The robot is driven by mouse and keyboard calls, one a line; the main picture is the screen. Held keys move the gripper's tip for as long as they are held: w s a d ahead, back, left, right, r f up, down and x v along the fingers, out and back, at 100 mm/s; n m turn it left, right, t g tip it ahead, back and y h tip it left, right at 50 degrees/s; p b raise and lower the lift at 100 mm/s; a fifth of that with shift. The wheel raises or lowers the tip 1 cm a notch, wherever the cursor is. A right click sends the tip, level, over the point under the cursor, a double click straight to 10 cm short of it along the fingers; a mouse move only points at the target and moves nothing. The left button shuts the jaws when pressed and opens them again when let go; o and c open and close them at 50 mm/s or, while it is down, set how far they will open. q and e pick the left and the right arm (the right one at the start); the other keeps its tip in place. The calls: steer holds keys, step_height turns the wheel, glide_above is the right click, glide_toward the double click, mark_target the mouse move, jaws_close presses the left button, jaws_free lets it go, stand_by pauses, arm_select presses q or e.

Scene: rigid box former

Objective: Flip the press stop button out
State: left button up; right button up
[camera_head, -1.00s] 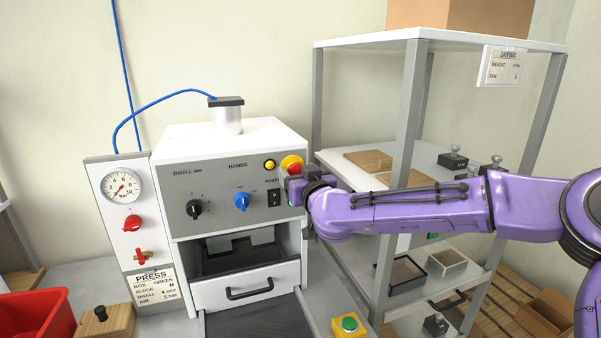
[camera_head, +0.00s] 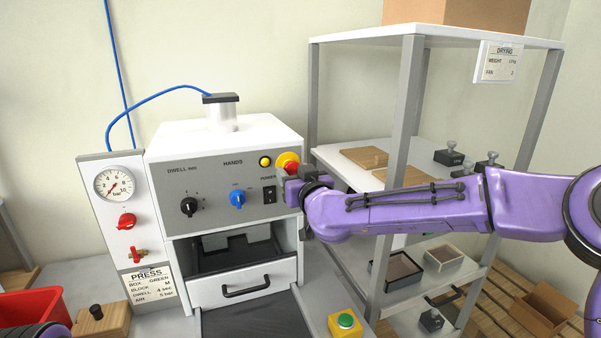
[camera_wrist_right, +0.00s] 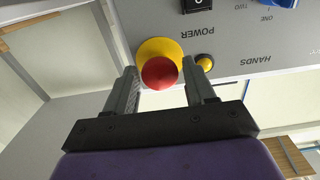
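The press stop button is a red mushroom head on a yellow round base (camera_head: 287,162), at the right end of the grey press panel (camera_head: 220,188). In the right wrist view the red head (camera_wrist_right: 159,73) sits between the finger ends, with the panel behind it. My right gripper (camera_wrist_right: 166,88) is open, one finger on each side of the button, with visible gaps; I see no contact. In the head view the right gripper (camera_head: 292,185) is at the panel's right edge, just below the button, its fingers partly hidden. A bit of my left arm shows at the bottom left; its gripper is out of frame.
A yellow indicator (camera_head: 265,161), black power switch (camera_head: 269,195) and blue hands knob (camera_head: 237,198) are close to the button. The drying rack (camera_head: 409,110) stands right of the press. A green button on a yellow box (camera_head: 345,322) is below.

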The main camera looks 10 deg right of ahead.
steer(key=shift+o, duration=0.5)
steer(key=shift+s+r, duration=0.1)
steer(key=shift+s+b, duration=0.35)
steer(key=shift+s, duration=0.1)
steer(key=s+d+b, duration=0.1)
steer(key=s+b, duration=0.2)
steer(key=s, duration=0.6)
steer(key=shift+s+d, duration=0.15)
steer(key=shift+s, duration=0.1)
